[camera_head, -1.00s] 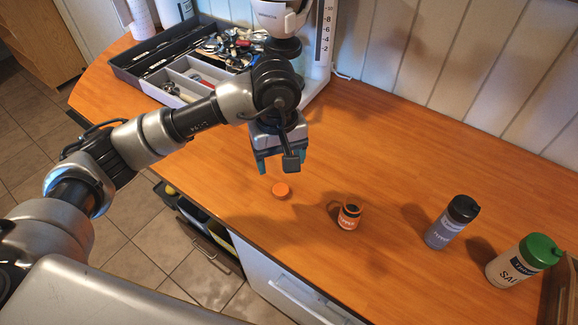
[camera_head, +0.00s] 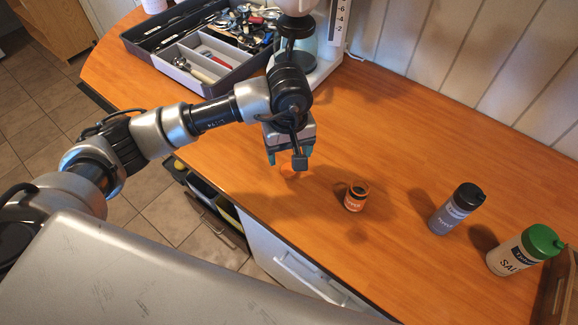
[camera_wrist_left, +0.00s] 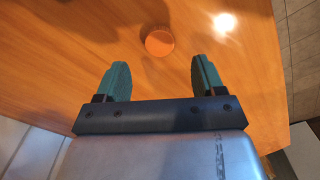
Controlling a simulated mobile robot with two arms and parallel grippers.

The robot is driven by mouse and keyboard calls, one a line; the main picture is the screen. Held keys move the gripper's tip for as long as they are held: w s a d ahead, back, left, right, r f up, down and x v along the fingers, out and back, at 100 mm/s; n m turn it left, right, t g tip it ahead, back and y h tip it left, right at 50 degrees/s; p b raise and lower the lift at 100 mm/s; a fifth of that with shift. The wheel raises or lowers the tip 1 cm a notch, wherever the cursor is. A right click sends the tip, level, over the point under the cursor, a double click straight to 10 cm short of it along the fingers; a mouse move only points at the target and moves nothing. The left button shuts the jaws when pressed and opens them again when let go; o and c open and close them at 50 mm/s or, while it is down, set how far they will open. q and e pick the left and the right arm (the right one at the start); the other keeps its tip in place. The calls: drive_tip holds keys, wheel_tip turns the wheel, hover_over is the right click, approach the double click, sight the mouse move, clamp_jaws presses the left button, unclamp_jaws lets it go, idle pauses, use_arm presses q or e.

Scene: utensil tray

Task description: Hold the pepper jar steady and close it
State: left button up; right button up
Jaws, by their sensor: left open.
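My right gripper is not in view.
A grey bottle with a black lid (camera_head: 457,208) and a salt bottle with a green lid (camera_head: 524,250) stand to the right. A utensil tray (camera_head: 178,82) and a white appliance (camera_head: 318,65) are behind.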

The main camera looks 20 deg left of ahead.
sight(289, 169)
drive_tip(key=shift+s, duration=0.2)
use_arm(q)
drive_tip(key=shift+f, duration=0.1)
drive_tip(key=shift+f+p, duration=0.3)
drive_tip(key=shift+p, duration=0.05)
drive_tip(key=f, duration=0.1)
drive_tip(key=f+p, duration=0.1)
drive_tip(key=f, duration=0.1)
drive_tip(key=shift+s+d+f+p, duration=0.15)
drive_tip(key=shift+s+f+p, duration=0.05)
drive_tip(key=shift+f+p, duration=0.1)
drive_tip(key=shift+w+f, duration=0.1)
drive_tip(key=shift+f, duration=0.35)
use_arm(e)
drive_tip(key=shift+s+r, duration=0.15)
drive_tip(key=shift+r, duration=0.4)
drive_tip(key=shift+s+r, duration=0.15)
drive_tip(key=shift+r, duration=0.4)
use_arm(q)
drive_tip(key=c, duration=1)
